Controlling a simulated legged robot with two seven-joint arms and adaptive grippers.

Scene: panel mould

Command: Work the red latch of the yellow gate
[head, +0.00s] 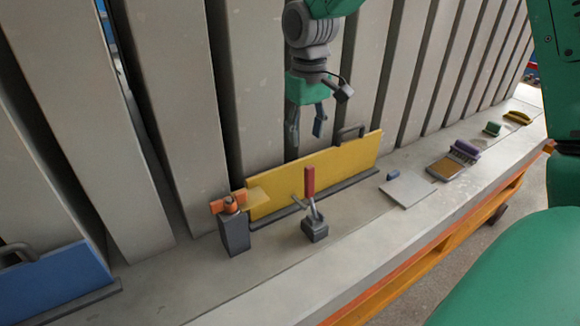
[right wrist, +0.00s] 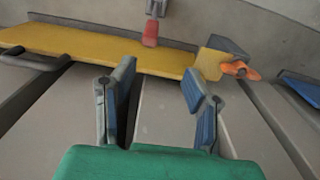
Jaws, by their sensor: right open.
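The yellow gate (head: 338,172) stands upright on the ledge along the ribbed wall, with a dark handle on its top edge. The red latch (head: 310,181) is an upright red grip on a small grey block in front of the gate. In the right wrist view the gate (right wrist: 95,46) runs across the upper left, and the red grip (right wrist: 150,32) shows beyond its edge. My right gripper (head: 306,136) hangs above the gate's top edge, apart from the latch. Its two fingers (right wrist: 160,68) are spread with nothing between them. My left gripper is not in view.
A grey post (head: 235,234) with an orange knob (head: 230,203) stands at the gate's left end. A blue panel (head: 60,283) is at far left. A pale plate (head: 408,190) and a small tray (head: 447,168) lie to the right. The ledge front is mostly clear.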

